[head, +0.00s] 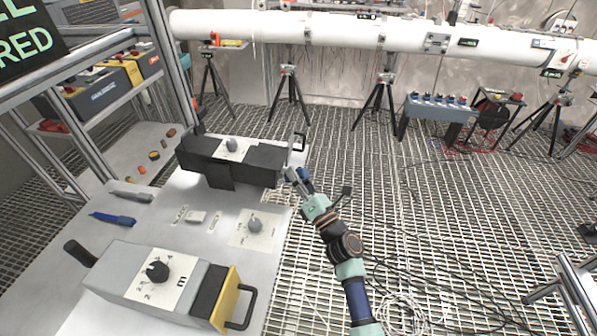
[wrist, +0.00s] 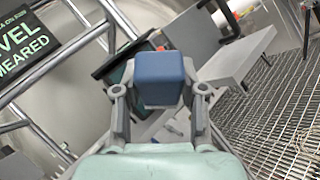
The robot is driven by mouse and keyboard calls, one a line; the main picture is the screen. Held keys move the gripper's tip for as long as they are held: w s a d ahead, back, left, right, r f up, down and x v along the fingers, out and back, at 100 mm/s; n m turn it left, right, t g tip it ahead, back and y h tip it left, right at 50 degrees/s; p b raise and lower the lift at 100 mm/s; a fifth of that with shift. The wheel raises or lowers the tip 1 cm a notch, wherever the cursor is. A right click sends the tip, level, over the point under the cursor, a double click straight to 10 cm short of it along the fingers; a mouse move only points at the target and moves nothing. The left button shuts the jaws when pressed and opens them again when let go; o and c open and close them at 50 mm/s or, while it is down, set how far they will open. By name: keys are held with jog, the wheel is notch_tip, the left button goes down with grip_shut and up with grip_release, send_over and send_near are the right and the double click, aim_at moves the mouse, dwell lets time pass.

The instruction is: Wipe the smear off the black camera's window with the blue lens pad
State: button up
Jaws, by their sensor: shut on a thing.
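The black camera (head: 263,165) lies on the light grey table, a long dark body with a pale dial plate on top. My gripper (head: 298,178) is just off its right end, beyond the table's edge. In the wrist view my gripper (wrist: 160,100) is shut on the blue lens pad (wrist: 160,78), one finger on each side. The pad (head: 304,173) shows only as a small blue patch in the head view. A dark, greenish face shows partly behind the pad in the wrist view. The window and its smear cannot be made out; whether the pad touches the camera is unclear.
The grey table (head: 190,187) also bears a grey dial box (head: 140,277) with a yellow end and black handle, a blue marker (head: 112,219), a grey marker (head: 131,196) and a knob plate (head: 254,228). Open grating floor (head: 440,220) lies to the right, with loose cables.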

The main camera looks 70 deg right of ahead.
jog(key=a, duration=0.3)
jog(key=shift+s+p, duration=0.25)
jog(key=shift+p, duration=0.15)
jog(key=shift+s+d, duration=0.1)
jog(key=s+p, duration=0.1)
jog(key=s, duration=0.1)
jog(key=s+d, duration=0.1)
jog(key=s, duration=0.1)
jog(key=shift+s+d+f+p, duration=0.1)
jog(key=shift+s+p, duration=0.25)
jog(key=shift+p, duration=0.05)
jog(key=shift+s+d+f, duration=0.1)
jog(key=shift+s, duration=0.4)
jog(key=shift+s, duration=0.1)
jog(key=shift+s+d+f+p, duration=0.15)
jog(key=shift+s+p, duration=0.1)
jog(key=shift+s, duration=0.45)
jog(key=shift+s+d+p, duration=0.15)
jog(key=shift+s+p, duration=0.05)
jog(key=shift+s, duration=0.45)
